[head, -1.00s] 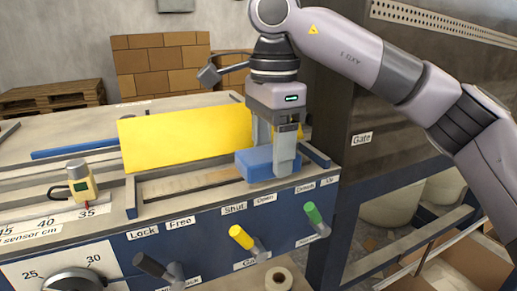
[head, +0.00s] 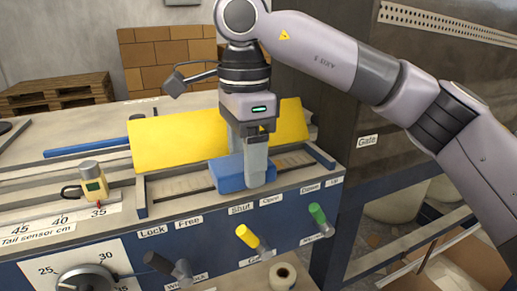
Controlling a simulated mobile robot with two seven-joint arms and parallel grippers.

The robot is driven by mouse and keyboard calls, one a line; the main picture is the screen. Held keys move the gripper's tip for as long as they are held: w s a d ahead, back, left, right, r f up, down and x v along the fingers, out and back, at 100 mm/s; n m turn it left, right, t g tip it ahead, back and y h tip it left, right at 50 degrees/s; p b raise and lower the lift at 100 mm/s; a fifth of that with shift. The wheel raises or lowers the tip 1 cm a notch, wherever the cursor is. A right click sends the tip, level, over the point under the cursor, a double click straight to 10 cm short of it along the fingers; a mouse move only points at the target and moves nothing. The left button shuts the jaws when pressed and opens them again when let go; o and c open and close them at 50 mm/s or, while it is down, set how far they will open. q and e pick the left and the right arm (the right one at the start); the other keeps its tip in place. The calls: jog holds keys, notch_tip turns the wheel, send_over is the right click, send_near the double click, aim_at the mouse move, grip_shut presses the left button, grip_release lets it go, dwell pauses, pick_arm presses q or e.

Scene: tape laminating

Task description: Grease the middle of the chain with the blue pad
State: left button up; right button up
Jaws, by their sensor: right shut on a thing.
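The blue pad (head: 228,176) is a rounded block low in the long slot on the machine's top. My right gripper (head: 256,172) points down, shut on the pad, its finger covering part of the pad's near side. The chain seems to be the dark line along the slot floor, showing left of the pad (head: 182,190) and right of it (head: 290,162); its links are too small to make out. The pad sits over roughly the middle of the slot. I cannot tell if its underside touches the chain. My left gripper is not in view.
A yellow cover (head: 180,142) stands tilted up behind the slot. A yellow tail sensor (head: 92,182) stands left of it. Yellow (head: 248,237) and green (head: 317,214) levers stick out of the blue front panel. A tape roll (head: 283,275) lies below.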

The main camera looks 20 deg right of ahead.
aim_at(213, 168)
jog(key=shift+a+r+p, duration=0.1)
jog(key=shift+a+p, duration=0.75)
jog(key=shift+a, duration=1.7)
jog(key=shift+d+b, duration=0.45)
jog(key=shift+d, duration=3.2)
jog(key=shift+d+f+b, duration=0.2)
jog(key=shift+d+b, duration=0.1)
jog(key=shift+d, duration=1.35)
jog(key=shift+a+p, duration=0.3)
jog(key=shift+a, duration=0.4)
jog(key=shift+a+r+p, duration=0.2)
jog(key=shift+a+p, duration=0.55)
jog(key=shift+a, duration=1.9)
jog(key=shift+a+f+p, duration=0.15)
jog(key=shift+a+p, duration=0.25)
jog(key=shift+a, duration=1.5)
jog(key=shift+d+b, duration=0.7)
jog(key=shift+d, duration=4.6)
